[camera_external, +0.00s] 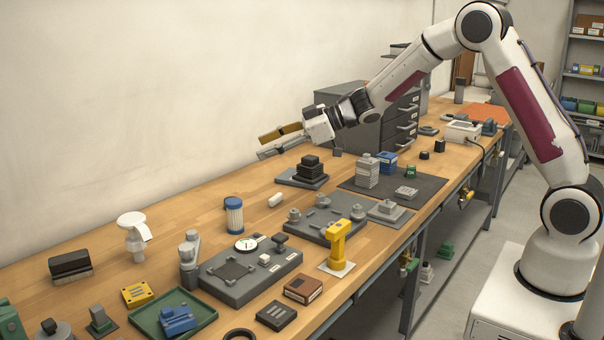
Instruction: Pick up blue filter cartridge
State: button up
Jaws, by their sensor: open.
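The blue filter cartridge looks to be the upright white ribbed cylinder with a blue cap (234,216), standing on the wooden bench left of the middle. My gripper (262,147) is in the air above the back of the bench, pointing left. It is up and to the right of the cartridge in the picture, well apart from it. Its two fingers, one brownish yellow and one grey, are spread with nothing between them.
A stacked dark block (310,168) stands beneath my wrist. Bare bench lies left of and behind the cartridge.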

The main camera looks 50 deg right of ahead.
aim_at(235, 206)
jog(key=s+a+f+n+g+y, duration=0.2)
jog(key=a+f, duration=0.4)
jog(key=f, duration=0.4)
jog(key=shift+s+g+y, duration=0.25)
jog(key=shift+g+y, duration=0.55)
jog(key=shift+y, duration=0.2)
jog(key=shift+x, duration=1.3)
jog(key=shift+w+f, duration=0.1)
jog(key=shift+f+x, duration=0.15)
jog(key=shift+x, duration=1.1)
jog(key=shift+f+x, duration=0.15)
jog(key=shift+x, duration=1.1)
jog(key=shift+d, duration=0.1)
